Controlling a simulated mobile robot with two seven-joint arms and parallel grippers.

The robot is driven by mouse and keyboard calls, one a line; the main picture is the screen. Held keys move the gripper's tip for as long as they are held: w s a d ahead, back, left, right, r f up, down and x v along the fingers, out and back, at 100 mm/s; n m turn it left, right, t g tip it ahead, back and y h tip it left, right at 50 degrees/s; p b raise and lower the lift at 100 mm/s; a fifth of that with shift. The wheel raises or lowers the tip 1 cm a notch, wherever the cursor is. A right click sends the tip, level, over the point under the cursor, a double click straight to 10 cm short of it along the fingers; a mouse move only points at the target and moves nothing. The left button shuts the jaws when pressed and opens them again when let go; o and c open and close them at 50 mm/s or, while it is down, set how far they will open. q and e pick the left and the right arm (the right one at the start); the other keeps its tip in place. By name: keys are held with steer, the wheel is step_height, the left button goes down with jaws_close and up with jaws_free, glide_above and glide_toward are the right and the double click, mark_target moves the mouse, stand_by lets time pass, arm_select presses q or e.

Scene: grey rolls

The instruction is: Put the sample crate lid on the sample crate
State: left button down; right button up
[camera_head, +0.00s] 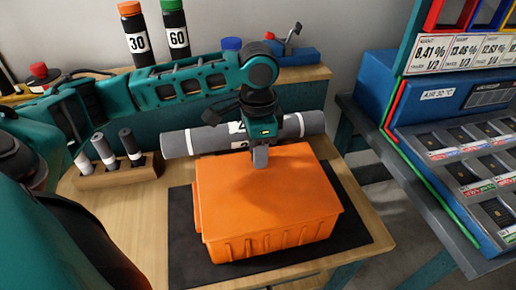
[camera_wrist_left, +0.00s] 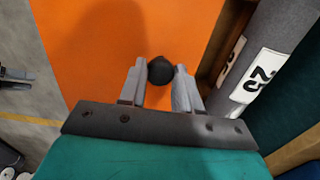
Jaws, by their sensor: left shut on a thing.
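The orange sample crate (camera_head: 262,238) stands on a dark mat in the head view. The flat orange sample crate lid (camera_head: 265,205) lies over the crate's top and covers its opening; I cannot tell whether it is fully seated. My left gripper (camera_head: 260,160) points down at the far part of the lid. In the left wrist view my left gripper (camera_wrist_left: 160,75) is shut on the lid's round black knob (camera_wrist_left: 160,70), and the lid (camera_wrist_left: 130,35) fills much of the view. The knob is hidden by the fingers in the head view.
A large grey roll (camera_head: 190,141) lies close behind the crate. A wooden holder (camera_head: 118,174) with small grey rolls stands to the left. Black bottles (camera_head: 137,42) stand on the back shelf. A blue display unit (camera_head: 440,130) is at the right, across a gap.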

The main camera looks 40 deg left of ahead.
arm_select(q)
steer(key=c, duration=0.7)
jaws_free()
step_height(320, 180, up, 13)
steer(key=shift+f, duration=0.1)
stand_by(0.4)
